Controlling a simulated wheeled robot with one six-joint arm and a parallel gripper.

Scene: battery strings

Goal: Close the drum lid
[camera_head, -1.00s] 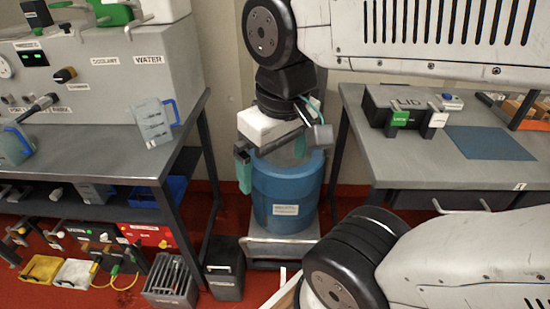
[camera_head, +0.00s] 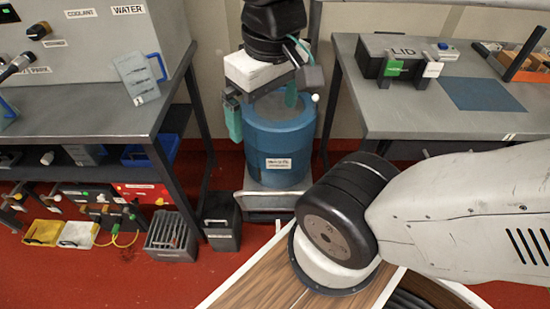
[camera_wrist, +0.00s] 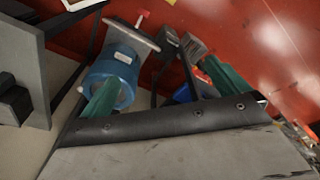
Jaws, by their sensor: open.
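A blue drum (camera_head: 280,142) with a white label stands upright on a low grey platform, between the two benches. It also shows in the wrist view (camera_wrist: 118,68). My gripper (camera_head: 262,107) is above and in front of the drum's top, jaws wide apart, with nothing seen between them. One teal finger hangs at the drum's left side; the other is over its top. In the wrist view one finger overlaps the drum and the other is to its right. The drum's top is partly covered by my gripper, and I cannot make out a separate lid or its angle.
The left bench (camera_head: 90,105) holds a labelled grey machine. The right bench (camera_head: 420,115) holds a black box marked LID (camera_head: 395,55) and a blue mat (camera_head: 480,94). A dark bin (camera_head: 221,220) and a grey crate (camera_head: 170,236) stand on the red floor left of the drum.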

